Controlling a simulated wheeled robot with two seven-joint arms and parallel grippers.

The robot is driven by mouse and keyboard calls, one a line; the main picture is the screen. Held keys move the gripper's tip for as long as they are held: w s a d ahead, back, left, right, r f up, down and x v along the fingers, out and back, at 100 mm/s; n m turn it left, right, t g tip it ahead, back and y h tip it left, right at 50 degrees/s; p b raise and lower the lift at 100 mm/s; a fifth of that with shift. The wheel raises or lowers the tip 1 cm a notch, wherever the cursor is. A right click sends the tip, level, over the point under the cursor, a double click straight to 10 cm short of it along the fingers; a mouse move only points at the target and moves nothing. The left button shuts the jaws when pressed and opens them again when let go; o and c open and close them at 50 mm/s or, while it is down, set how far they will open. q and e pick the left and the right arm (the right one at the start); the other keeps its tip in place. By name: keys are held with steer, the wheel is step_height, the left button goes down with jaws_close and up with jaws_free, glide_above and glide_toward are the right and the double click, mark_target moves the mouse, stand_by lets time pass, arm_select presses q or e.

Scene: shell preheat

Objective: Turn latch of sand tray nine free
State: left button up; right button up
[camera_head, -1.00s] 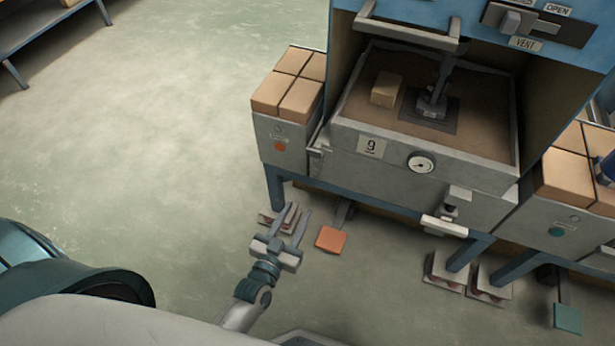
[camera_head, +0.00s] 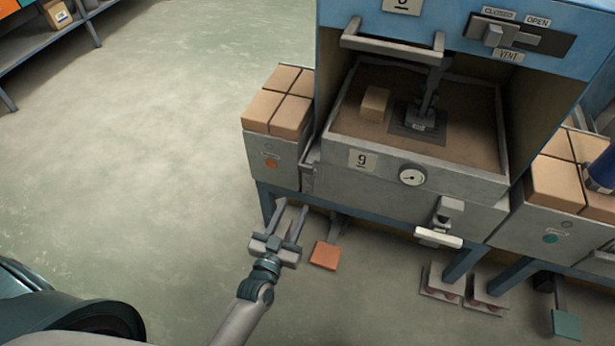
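Sand tray nine (camera_head: 462,179) is a grey metal box of brown sand, with a "9" plate (camera_head: 362,161) and a round gauge (camera_head: 412,176) on its front. It sits in the open bay of a blue cabinet. What looks like its latch, a grey fitting with a pale horizontal handle (camera_head: 438,238), is low at the right of the front. My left gripper (camera_head: 292,207) is open and empty, fingers spread, in front of the cabinet's left part. It is left of the latch and apart from it. My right gripper is out of view.
A tan block (camera_head: 375,103) and a grey upright fitting (camera_head: 424,112) stand in the sand. Boxes of tan blocks flank the bay at left (camera_head: 277,100) and right (camera_head: 556,182). An orange pedal (camera_head: 325,256) and a green pedal (camera_head: 567,325) are near the floor. The left floor is clear.

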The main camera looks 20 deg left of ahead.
mark_target(307, 177)
arm_select(q)
steer(key=w, duration=1.2)
steer(key=shift+w+d, duration=0.2)
steer(key=shift+w, duration=0.1)
jaws_close()
